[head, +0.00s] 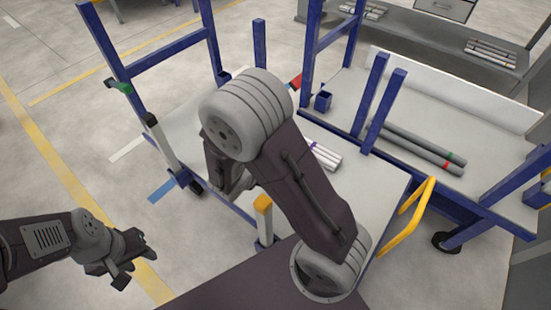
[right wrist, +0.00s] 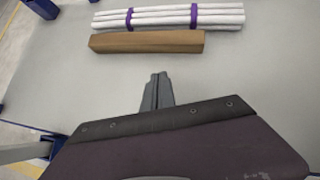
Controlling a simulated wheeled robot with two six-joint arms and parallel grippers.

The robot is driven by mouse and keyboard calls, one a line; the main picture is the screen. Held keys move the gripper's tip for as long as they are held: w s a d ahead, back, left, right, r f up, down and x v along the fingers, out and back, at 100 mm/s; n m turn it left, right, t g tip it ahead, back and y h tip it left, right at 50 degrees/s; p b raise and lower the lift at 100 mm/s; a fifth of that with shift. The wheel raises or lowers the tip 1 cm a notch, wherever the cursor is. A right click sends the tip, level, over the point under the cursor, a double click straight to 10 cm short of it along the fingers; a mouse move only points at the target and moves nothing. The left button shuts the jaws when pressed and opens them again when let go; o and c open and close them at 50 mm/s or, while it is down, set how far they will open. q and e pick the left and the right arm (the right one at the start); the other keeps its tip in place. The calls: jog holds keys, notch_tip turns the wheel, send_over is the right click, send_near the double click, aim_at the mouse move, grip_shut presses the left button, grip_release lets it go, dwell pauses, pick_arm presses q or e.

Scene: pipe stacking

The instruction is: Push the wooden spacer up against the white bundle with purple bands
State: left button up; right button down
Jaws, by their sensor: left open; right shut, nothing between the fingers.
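The wooden spacer (right wrist: 148,42) is a brown square bar lying on the grey cart deck (right wrist: 225,85) in the right wrist view. The white bundle with purple bands (right wrist: 168,17) lies just beyond it, nearly parallel. The spacer is very close to the bundle; I cannot tell if they touch. My right gripper (right wrist: 158,76) is shut and empty, its tips a short way on the near side of the spacer. In the head view, the bundle (head: 325,157) shows partly behind my right arm, and the spacer is hidden. My left gripper (head: 135,262) is open and empty over the floor at left.
Blue posts (head: 375,95) stand along the cart. Grey pipes with green and red bands (head: 420,147) lie on the deck at right. A yellow handle (head: 408,220) is at the near side. The deck between my right gripper and the spacer is clear.

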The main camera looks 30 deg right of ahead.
jog(key=b+x, duration=0.3)
jog(key=x, duration=0.5)
jog(key=shift+s+f+b, duration=0.15)
jog(key=shift+f+b, duration=0.1)
jog(key=shift+b, duration=0.15)
jog(key=w+d, duration=0.2)
jog(key=shift+w+d, duration=0.2)
jog(key=shift+d, duration=0.15)
jog(key=shift+w+d+b, duration=0.3)
jog(key=shift+d, duration=0.1)
jog(key=shift+w+d, duration=0.65)
jog(key=shift+d, duration=0.2)
jog(key=shift+a, duration=0.1)
